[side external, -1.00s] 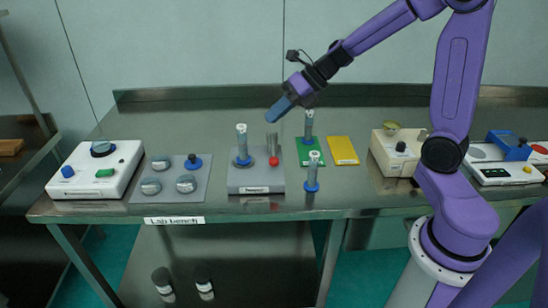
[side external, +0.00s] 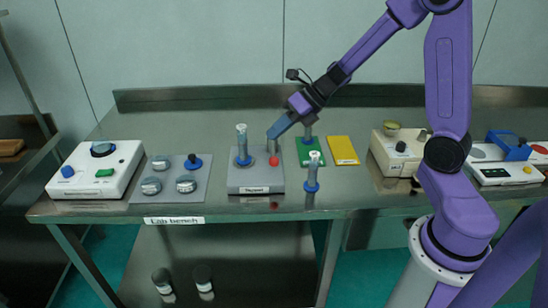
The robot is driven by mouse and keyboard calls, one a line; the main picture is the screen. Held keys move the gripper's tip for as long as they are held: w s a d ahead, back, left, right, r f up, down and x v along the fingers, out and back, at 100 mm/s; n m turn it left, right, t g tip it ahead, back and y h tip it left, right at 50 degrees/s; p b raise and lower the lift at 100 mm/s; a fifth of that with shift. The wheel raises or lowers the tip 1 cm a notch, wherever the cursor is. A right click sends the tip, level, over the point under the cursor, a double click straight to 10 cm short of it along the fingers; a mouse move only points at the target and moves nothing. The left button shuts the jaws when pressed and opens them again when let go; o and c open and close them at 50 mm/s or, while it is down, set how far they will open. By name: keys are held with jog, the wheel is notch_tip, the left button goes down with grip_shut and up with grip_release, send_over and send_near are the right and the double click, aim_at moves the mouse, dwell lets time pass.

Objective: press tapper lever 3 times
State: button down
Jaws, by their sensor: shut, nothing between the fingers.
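The tapper (side external: 246,184) is a grey box with a label on its front, standing in the middle of the bench. Its lever shows as a red ball knob (side external: 274,161) at the right side of the box, with a grey upright post (side external: 272,146) just behind it. A clear cylinder with a blue ring (side external: 242,143) stands on the left of the tapper. My gripper (side external: 272,134) is shut and empty. Its tip is above the red knob in the picture and overlaps the top of the post; I cannot tell whether it touches anything.
Another blue-footed cylinder (side external: 313,170) stands close at the right, near the bench edge. A green mat (side external: 314,155) with a cylinder and a yellow pad (side external: 342,150) lie behind it. A grey plate with metal lids (side external: 170,192) and a white device (side external: 112,182) are left.

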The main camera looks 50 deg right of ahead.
aim_at(273, 157)
jog(key=shift+f, duration=1.95)
jog(key=shift+f, duration=0.1)
dwell(0.5)
jog(key=shift+f, duration=0.3)
jog(key=shift+f, duration=1.25)
dwell(1.9)
jog(key=shift+r, duration=1.7)
jog(key=shift+r, duration=2.5)
